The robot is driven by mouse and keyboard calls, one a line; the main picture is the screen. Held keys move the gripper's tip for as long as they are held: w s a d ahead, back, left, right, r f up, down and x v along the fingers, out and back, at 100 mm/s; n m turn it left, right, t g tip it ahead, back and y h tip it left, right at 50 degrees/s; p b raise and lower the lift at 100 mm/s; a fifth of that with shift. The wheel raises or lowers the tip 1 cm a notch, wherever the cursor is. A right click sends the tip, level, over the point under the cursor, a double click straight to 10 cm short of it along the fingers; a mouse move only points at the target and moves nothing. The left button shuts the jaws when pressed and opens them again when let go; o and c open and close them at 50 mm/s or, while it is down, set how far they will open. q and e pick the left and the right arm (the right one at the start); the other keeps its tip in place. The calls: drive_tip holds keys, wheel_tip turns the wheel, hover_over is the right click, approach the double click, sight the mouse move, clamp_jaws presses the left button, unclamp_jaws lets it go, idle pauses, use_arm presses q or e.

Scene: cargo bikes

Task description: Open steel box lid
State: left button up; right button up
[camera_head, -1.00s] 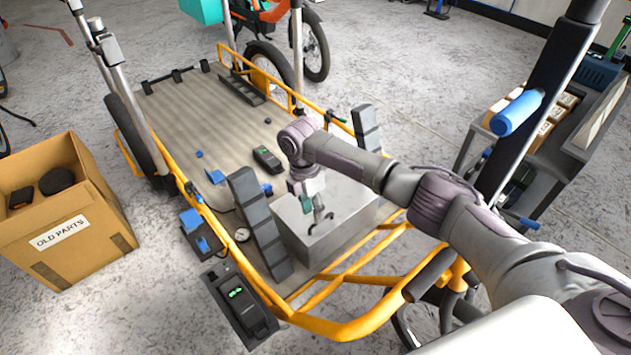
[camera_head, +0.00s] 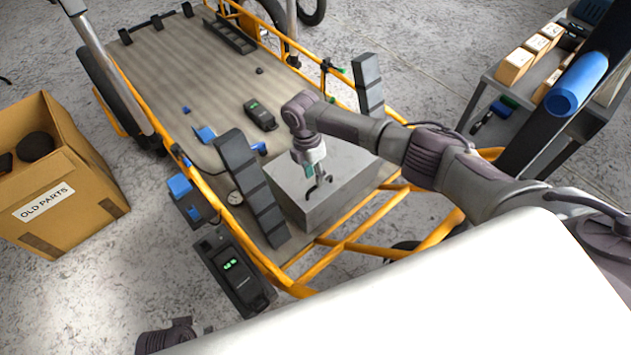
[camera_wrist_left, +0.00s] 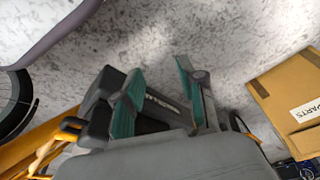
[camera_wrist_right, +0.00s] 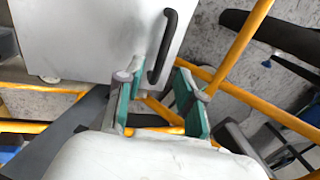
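The steel box (camera_head: 345,190) is a light grey block at the near end of the cargo bike's bed, and its lid looks shut. It also fills the upper left of the right wrist view (camera_wrist_right: 80,35). A black bar handle (camera_wrist_right: 163,45) is on its face. My right gripper (camera_head: 314,172) is over the box by the handle. In the right wrist view its teal-padded fingers (camera_wrist_right: 160,85) are open, with the handle's near end between or just beyond the tips; I cannot tell which. My left gripper (camera_wrist_left: 165,85) is open and empty, pointing at the floor.
A dark segmented post (camera_head: 252,188) stands left of the box, and another (camera_head: 368,85) behind it. The orange bike frame (camera_head: 345,245) runs around the bed. A cardboard box (camera_head: 75,215) marked OLD PARTS is at left. A grey cart (camera_head: 490,85) is at right.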

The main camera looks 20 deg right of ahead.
use_arm(q)
drive_tip(key=shift+w+r, duration=0.1)
drive_tip(key=shift+r, duration=1.1)
use_arm(e)
drive_tip(key=shift+s+d+f, duration=0.1)
drive_tip(key=shift+f, duration=0.55)
drive_tip(key=shift+s+d+f, duration=0.1)
drive_tip(key=shift+f, duration=0.55)
drive_tip(key=shift+a, duration=0.1)
clamp_jaws()
